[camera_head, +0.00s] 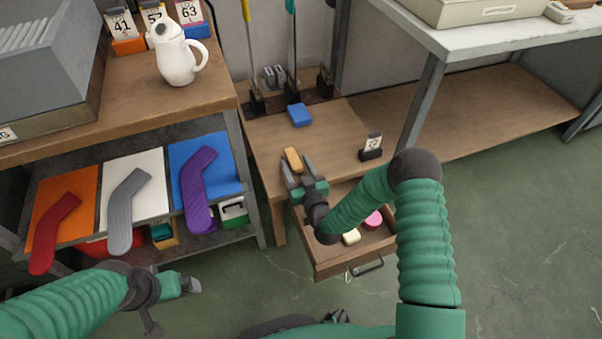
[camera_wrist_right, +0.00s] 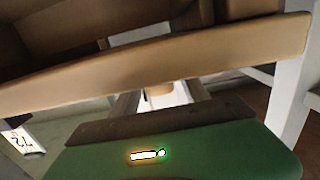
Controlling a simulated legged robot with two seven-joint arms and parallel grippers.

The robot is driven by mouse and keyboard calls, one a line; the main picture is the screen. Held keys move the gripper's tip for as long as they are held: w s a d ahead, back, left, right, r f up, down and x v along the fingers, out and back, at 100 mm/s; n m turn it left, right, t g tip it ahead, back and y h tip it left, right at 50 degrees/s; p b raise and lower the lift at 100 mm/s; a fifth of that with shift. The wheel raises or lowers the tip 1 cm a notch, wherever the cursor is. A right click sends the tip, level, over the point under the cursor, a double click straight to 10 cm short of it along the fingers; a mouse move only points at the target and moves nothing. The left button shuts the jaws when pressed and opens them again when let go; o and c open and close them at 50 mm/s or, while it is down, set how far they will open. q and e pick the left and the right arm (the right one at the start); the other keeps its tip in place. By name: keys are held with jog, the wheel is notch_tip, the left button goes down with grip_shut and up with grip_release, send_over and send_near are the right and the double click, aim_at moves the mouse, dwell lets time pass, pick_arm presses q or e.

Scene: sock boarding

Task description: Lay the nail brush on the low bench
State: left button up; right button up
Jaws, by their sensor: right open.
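A small tan block-shaped brush (camera_head: 293,160), which looks like the nail brush, lies on or just above the top of the low wooden bench (camera_head: 335,125). My right gripper (camera_head: 298,168) is open, its two fingers just in front of and beside the brush, near the bench's front edge. In the right wrist view a tan piece (camera_wrist_right: 160,89) shows between the fingers; its bristles cannot be made out. My left gripper (camera_head: 188,286) is low at the left, over the floor; its jaws are unclear.
An open drawer (camera_head: 330,265) under the bench holds a pale yellow block (camera_head: 351,236) and a pink round thing (camera_head: 373,220). A blue block (camera_head: 300,115) and a number card (camera_head: 371,147) stand on the bench. Upright poles (camera_head: 292,50) rise at its back.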

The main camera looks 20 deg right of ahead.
jog(key=s+r+g+p, duration=0.1)
jog(key=s+r+g, duration=0.2)
jog(key=s, duration=0.7)
jog(key=s+r+g+p, duration=0.1)
jog(key=s+r+g, duration=0.3)
jog(key=s+g, duration=0.3)
jog(key=s+r+g+p, duration=0.2)
jog(key=s+r+g, duration=0.1)
jog(key=s, duration=1)
jog(key=shift+d+r+g+h, duration=0.3)
jog(key=shift+d+g, duration=0.1)
jog(key=shift+g, duration=0.5)
jog(key=shift+s+d, duration=0.1)
